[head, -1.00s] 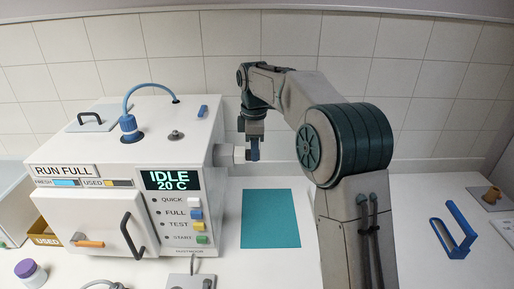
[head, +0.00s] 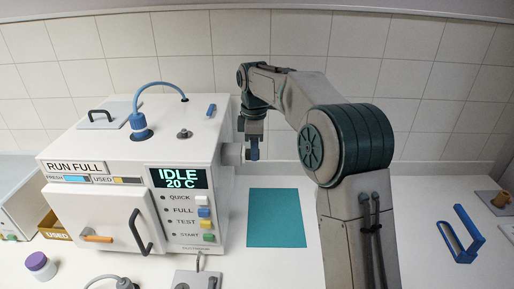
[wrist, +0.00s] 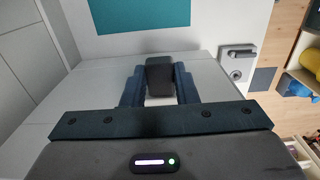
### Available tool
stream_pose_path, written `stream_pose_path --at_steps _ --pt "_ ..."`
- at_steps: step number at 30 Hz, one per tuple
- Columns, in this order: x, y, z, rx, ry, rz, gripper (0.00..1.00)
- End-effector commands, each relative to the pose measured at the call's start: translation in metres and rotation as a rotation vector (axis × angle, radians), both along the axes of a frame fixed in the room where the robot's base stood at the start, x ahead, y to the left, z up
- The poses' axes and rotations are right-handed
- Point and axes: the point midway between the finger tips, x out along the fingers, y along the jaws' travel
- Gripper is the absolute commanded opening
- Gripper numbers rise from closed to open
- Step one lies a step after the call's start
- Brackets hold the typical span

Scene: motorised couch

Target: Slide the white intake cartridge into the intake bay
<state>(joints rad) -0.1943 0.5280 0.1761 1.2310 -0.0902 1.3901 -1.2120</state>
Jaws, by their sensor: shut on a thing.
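The machine (head: 130,150) stands left of my arm. My gripper (head: 253,149) is right beside this housing, shut on the white intake cartridge. Only a small pale part of the cartridge shows between housing and fingers in the head view, and I cannot tell how deep it sits. In the wrist view, my gripper (wrist: 159,88) has its blue fingers on either side of a dark grey block (wrist: 159,73), with a pale part below it.
A teal mat (head: 277,217) lies on the counter below the gripper. A blue-framed holder (head: 460,235) stands at the right. The tiled wall is close behind.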

Motion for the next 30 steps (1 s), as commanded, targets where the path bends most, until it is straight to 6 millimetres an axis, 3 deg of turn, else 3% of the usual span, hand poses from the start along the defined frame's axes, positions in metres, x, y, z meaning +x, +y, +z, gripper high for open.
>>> stream_pose_path --at_steps 15,16,18,30 --pt "-0.0001 0.0115 0.0 0.0 0.0 0.0 0.04" --pt "0.0 0.0113 0.0001 0.0 0.0 -0.001 0.32" --pt "0.0 0.0111 0.0001 0.0 0.0 -0.001 0.51" --pt "0.0007 0.0113 0.0062 0.001 -0.003 -0.001 0.52"
